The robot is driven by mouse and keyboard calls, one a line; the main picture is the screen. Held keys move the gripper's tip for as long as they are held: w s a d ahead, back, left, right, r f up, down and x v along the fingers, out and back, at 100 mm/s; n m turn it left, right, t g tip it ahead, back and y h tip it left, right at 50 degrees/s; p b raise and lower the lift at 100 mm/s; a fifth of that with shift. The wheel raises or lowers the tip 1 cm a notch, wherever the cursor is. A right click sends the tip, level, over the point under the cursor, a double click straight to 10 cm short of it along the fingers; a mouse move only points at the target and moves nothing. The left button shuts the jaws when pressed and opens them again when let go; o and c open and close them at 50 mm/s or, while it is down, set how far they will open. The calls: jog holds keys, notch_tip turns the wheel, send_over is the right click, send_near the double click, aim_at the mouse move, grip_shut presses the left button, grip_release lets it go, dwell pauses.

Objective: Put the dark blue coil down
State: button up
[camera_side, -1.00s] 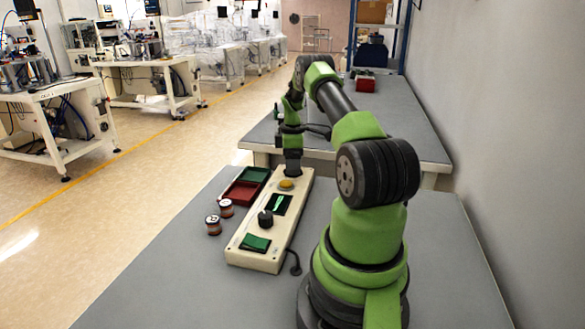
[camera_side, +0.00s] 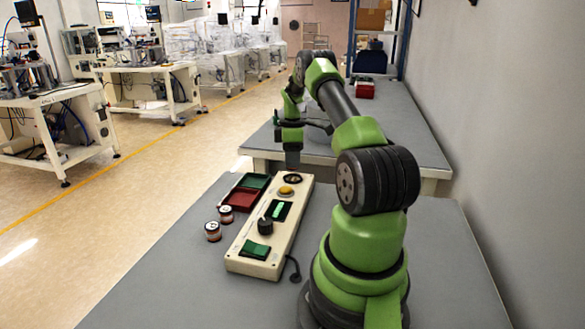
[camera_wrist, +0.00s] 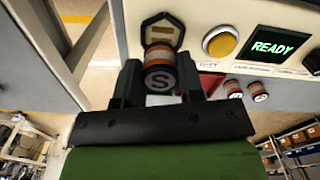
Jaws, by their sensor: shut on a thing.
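My gripper (camera_wrist: 160,88) is shut on a coil (camera_wrist: 158,70) with orange and white bands and a dark end marked S. I cannot tell for sure that the dark end is blue. In the wrist view, a dark six-sided socket (camera_wrist: 160,33) on the cream control box lies just beyond the coil. The held coil is not clear there. I cannot tell whether it touches the socket.
The control box (camera_side: 240,266) has a yellow button (camera_side: 286,190), a lit green display (camera_side: 278,210) reading READY, a black knob (camera_side: 265,226) and a green switch (camera_side: 255,250). Two banded coils (camera_side: 226,214) (camera_side: 213,231) stand left of it, near red (camera_side: 239,199) and green (camera_side: 255,181) trays.

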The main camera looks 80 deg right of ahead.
notch_tip(320, 180, up, 5)
jog(key=shift+r, duration=0.1)
jog(key=w+a, duration=0.4)
jog(key=w, duration=0.2)
send_over(242, 201)
notch_tip(242, 201, down, 7)
jog(key=shift+f, duration=2.45)
jog(key=shift+f, duration=0.15)
jog(key=o, duration=0.7)
